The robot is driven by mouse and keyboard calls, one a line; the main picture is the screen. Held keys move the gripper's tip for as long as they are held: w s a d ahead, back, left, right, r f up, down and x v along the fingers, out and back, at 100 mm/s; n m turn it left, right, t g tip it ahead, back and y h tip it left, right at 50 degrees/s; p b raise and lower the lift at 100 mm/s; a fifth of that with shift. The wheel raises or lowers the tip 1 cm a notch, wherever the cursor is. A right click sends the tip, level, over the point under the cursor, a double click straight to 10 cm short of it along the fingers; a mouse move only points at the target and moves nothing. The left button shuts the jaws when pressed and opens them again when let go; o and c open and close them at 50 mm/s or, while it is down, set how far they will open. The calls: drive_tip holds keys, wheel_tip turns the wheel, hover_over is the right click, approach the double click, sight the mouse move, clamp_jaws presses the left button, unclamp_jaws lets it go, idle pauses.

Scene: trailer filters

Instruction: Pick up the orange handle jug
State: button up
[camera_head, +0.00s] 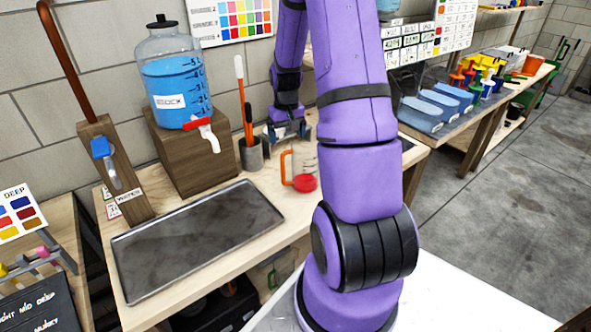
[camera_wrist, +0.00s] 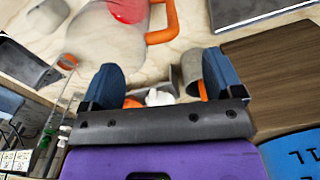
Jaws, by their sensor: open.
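The jug (camera_head: 303,160) with the orange handle is clear and stands on the wooden bench, right of the grey utensil cup. Its orange handle (camera_head: 285,168) faces left in the head view, and a red round part shows low at its front. In the wrist view the jug (camera_wrist: 98,42) lies beyond the fingertips, with its orange handle (camera_wrist: 166,22) at the upper middle. My gripper (camera_head: 288,131) is open, behind and above the jug in the head view. In the wrist view both blue fingers of my gripper (camera_wrist: 160,74) are apart with no jug between them. Part of the jug's right side is hidden by my arm.
The grey cup (camera_head: 251,155) with orange-handled tools stands close left of the jug. A blue-filled dispenser (camera_head: 177,80) sits on a wooden block (camera_head: 190,153). A dark metal tray (camera_head: 195,240) covers the bench front. Some bare bench lies between tray and jug.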

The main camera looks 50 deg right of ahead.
sight(300, 168)
drive_tip(key=shift+f, duration=4.3)
drive_tip(key=c, duration=1.4)
drive_tip(key=shift+r, duration=0.2)
